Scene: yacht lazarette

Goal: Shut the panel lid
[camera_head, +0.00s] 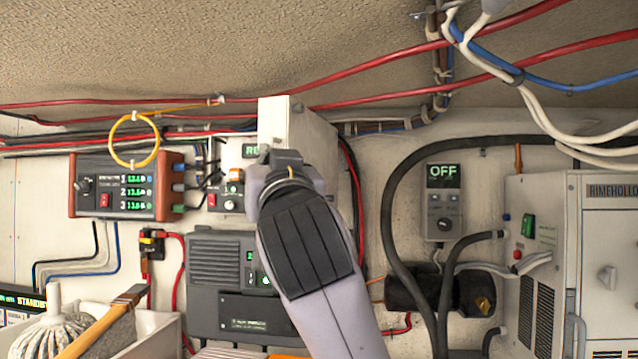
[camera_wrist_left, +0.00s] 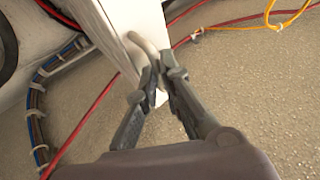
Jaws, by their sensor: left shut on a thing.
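The white panel lid (camera_head: 313,135) stands out toward me at the upper middle of the head view, beside a small control panel (camera_head: 232,178) with a green display, partly covered. The lid appears open. My right gripper is in neither view.
Red, blue and white cables (camera_head: 400,60) run above the lid. A yellow loop (camera_head: 134,163) hangs at left near a power unit (camera_head: 125,187). A grey charger (camera_head: 225,262) is below. An "OFF" controller (camera_head: 443,203), thick black hose and white cabinet (camera_head: 610,250) are at right.

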